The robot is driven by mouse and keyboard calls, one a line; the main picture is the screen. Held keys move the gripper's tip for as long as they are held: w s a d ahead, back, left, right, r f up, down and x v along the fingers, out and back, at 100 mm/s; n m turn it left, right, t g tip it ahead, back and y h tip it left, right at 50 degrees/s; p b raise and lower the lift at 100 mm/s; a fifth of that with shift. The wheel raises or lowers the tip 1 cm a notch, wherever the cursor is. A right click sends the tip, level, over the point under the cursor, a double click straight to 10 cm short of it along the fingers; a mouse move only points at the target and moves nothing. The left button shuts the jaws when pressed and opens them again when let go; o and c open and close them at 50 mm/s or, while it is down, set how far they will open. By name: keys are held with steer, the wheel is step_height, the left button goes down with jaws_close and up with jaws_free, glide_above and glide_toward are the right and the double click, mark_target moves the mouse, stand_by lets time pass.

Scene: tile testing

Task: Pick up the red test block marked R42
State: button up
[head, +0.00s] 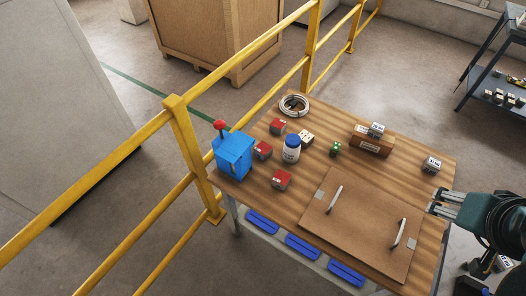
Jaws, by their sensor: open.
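Three red blocks with small pale labels sit on the left part of the wooden table (314,195): a rear one (278,126), a middle one (263,151) and a front one (281,180). The labels are too small to read, so I cannot tell which is R42. My gripper (435,202) is at the right edge of the table, pointing left, open and empty. It is well apart from all the red blocks.
A blue box (233,155) with a red knob stands at the left corner, close to the yellow railing (185,145). A white jar (291,153) with a blue lid and a green die (335,148) stand near the blocks. A brown board (350,232) with two handles lies in front.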

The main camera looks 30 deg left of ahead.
steer(key=w+a+n+g+y, duration=0.15)
steer(key=w+a+n, duration=0.35)
steer(key=w+a, duration=0.7)
steer(key=n+g+h+p, duration=0.1)
steer(key=n+g+h, duration=0.1)
steer(key=n+g, duration=0.65)
glide_above(263, 148)
steer(key=f+n+t, duration=0.1)
steer(key=f, duration=0.8)
steer(key=f+t, duration=0.1)
steer(key=f, duration=0.8)
steer(key=f+n+t, duration=0.1)
steer(key=f, duration=0.8)
steer(key=shift+w+d+n, duration=0.15)
steer(key=shift+d+n, duration=0.05)
steer(key=shift+n, duration=0.15)
steer(key=shift+a+f, duration=0.1)
steer(key=shift+f, duration=0.1)
steer(key=shift+f, duration=1.25)
